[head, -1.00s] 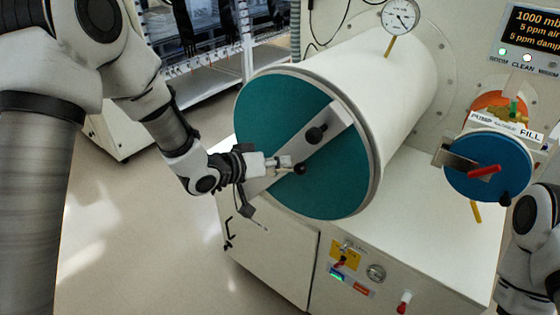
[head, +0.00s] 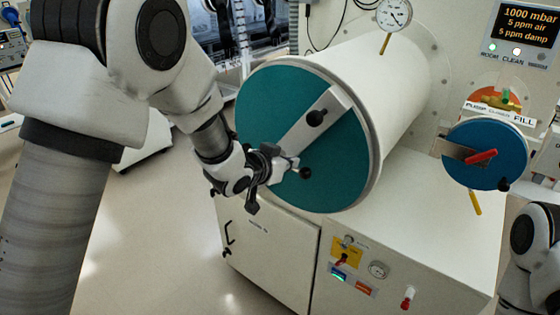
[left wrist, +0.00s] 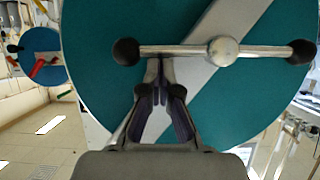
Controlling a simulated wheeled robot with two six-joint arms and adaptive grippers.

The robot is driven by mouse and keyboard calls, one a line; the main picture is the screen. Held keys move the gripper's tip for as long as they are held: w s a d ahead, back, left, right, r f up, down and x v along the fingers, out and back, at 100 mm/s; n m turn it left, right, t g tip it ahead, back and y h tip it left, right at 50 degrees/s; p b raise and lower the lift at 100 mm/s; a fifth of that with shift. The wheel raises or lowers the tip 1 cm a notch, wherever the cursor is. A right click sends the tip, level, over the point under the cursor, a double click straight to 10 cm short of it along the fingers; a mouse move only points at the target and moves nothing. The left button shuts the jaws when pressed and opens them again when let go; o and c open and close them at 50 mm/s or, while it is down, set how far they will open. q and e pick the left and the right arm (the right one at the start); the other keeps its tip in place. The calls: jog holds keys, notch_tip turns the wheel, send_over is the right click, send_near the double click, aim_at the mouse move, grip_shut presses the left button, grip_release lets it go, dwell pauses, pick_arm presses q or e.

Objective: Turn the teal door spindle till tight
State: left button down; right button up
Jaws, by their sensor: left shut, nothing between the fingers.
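The teal door (head: 262,105) closes the front end of the large white cylinder and also fills much of the left wrist view (left wrist: 100,100). A pale strap crosses it. The spindle's metal cross bar (left wrist: 175,50) has a round hub (left wrist: 222,50) and black end knobs (left wrist: 125,51) (left wrist: 301,52). In the head view its knobs (head: 316,117) show up and down the strap. My left gripper (head: 287,165) is shut and empty by the lower knob. In the left wrist view its fingertips (left wrist: 158,68) are close below the bar, beside the left knob; contact is unclear. My right gripper is out of view.
A smaller blue door (head: 470,178) with a red handle is at the right. A dial gauge (head: 394,14) stands above the cylinder. A white cabinet (head: 265,255) with a control panel is below. Open floor lies to the left.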

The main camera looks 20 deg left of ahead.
pick_arm(q)
jog(key=w+a+f+m+t+y+b, duration=0.2)
jog(key=f+b, duration=0.7)
jog(key=b, duration=1)
jog(key=shift+w+a+f+m+t+y, duration=0.3)
jog(key=shift+a+m+y, duration=0.8)
jog(key=shift+a+m, duration=1)
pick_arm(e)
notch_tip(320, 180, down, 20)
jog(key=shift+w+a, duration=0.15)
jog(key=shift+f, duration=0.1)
pick_arm(q)
jog(key=shift+s, duration=0.1)
